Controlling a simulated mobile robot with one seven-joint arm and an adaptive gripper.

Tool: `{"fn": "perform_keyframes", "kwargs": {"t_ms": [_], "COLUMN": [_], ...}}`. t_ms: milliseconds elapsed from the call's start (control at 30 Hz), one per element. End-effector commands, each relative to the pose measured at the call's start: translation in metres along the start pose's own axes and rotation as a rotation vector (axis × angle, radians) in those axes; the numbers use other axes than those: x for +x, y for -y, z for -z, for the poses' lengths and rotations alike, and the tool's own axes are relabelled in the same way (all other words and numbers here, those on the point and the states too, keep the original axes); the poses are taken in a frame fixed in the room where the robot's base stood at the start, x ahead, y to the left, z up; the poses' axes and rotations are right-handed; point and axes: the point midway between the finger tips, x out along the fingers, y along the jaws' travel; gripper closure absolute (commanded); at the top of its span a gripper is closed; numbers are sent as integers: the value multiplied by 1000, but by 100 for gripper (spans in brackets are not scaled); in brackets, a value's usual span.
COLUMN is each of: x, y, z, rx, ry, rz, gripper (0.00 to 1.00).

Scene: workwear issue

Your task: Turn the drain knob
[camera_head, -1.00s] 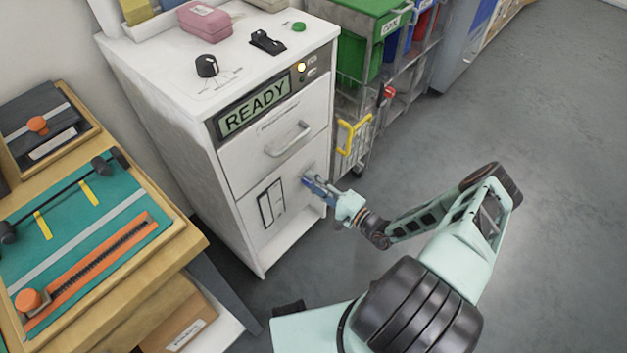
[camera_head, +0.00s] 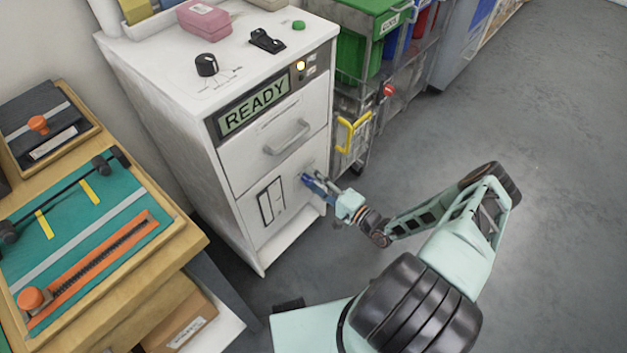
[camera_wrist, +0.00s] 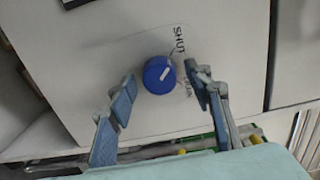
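The drain knob (camera_wrist: 158,76) is a round blue knob with a white mark on its face, on the white front panel of the machine (camera_head: 287,188). The wrist view shows the word SHUT above right of it and a second word partly hidden by my right finger. My gripper (camera_wrist: 160,77) is open, with blue finger pads on either side of the knob. In the head view my gripper (camera_head: 313,184) is at the lower front panel and hides most of the knob.
The machine has a drawer handle (camera_head: 287,138), a READY display (camera_head: 254,103) and a black dial (camera_head: 206,65) on top. A wire cart with a yellow handle (camera_head: 352,133) stands close on the right. A wooden workbench (camera_head: 150,267) is at left. Floor (camera_head: 560,150) at right is clear.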

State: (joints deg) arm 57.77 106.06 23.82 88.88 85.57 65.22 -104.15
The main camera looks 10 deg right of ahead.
Motion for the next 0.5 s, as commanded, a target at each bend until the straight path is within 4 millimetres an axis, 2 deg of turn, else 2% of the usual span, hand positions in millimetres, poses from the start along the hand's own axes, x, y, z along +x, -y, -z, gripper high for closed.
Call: {"fn": "perform_keyframes", "kwargs": {"t_ms": [167,267,500], "x": [-2,-10,-58], "y": [0,0,0], "z": [0,0,1], "rx": [1,1,1], "ry": [0,0,-3], "rz": [1,0,-1], "gripper": [54,54,54]}}
